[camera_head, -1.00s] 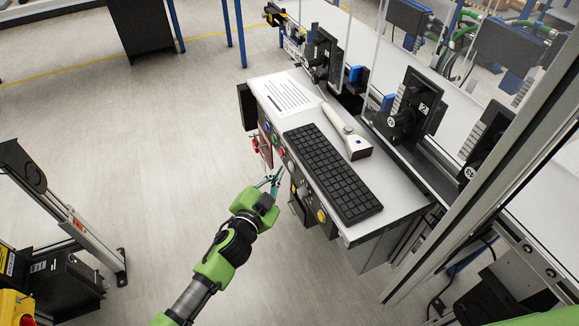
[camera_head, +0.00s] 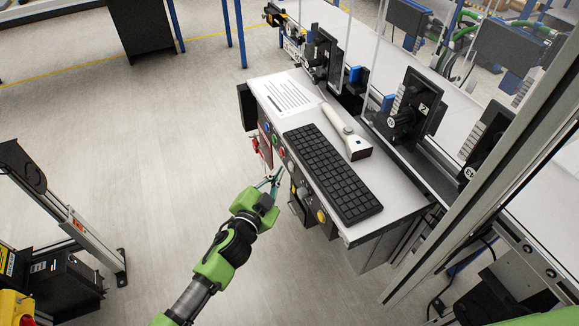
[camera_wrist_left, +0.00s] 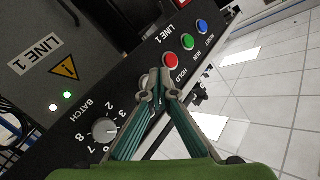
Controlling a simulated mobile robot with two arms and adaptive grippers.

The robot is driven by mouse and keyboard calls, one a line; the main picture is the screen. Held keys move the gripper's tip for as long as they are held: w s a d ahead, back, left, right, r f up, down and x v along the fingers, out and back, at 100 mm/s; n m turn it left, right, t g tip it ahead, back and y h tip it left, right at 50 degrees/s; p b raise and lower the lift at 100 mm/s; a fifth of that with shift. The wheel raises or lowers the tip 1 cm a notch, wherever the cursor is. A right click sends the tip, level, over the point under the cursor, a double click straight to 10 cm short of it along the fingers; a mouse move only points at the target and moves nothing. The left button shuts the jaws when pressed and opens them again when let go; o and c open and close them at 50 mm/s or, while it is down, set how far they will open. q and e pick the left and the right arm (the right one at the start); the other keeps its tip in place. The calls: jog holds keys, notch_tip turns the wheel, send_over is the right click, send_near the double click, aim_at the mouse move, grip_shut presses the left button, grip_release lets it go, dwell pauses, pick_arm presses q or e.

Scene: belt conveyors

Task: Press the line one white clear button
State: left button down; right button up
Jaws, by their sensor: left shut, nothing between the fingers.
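My left gripper (camera_head: 277,173) is shut and empty, with its fingertips close to the front panel of the desk; it fills the lower middle of the left wrist view (camera_wrist_left: 157,82). There the line 1 panel (camera_wrist_left: 137,92) shows a red HOLD button (camera_wrist_left: 170,60), a green RUN button (camera_wrist_left: 187,41) and a blue RESET button (camera_wrist_left: 202,26). The fingertips are beside the red button, between it and the BATCH dial (camera_wrist_left: 103,130). I see no white clear button; the fingers cover part of the panel. I cannot tell whether they touch it. My right gripper is not in view.
A keyboard (camera_head: 332,172), a handheld scanner (camera_head: 347,132) and a paper sheet (camera_head: 287,96) lie on the desk top. A yellow button (camera_head: 321,215) is farther along its front. A metal post (camera_head: 500,150) stands at right.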

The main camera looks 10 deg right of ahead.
pick_arm(q)
jog(key=shift+w+d, duration=0.15)
jog(key=shift+d, duration=0.3)
jog(key=shift+w+d, duration=0.1)
jog(key=shift+d, duration=0.25)
dwell(0.7)
dwell(0.3)
jog(key=shift+s+a, duration=0.3)
jog(key=shift+a, duration=0.45)
jog(key=a, duration=0.1)
jog(key=s+a+p, duration=0.1)
jog(key=a, duration=0.1)
jog(key=a+p, duration=0.1)
jog(key=shift+s+a, duration=0.25)
jog(key=shift+a, duration=0.15)
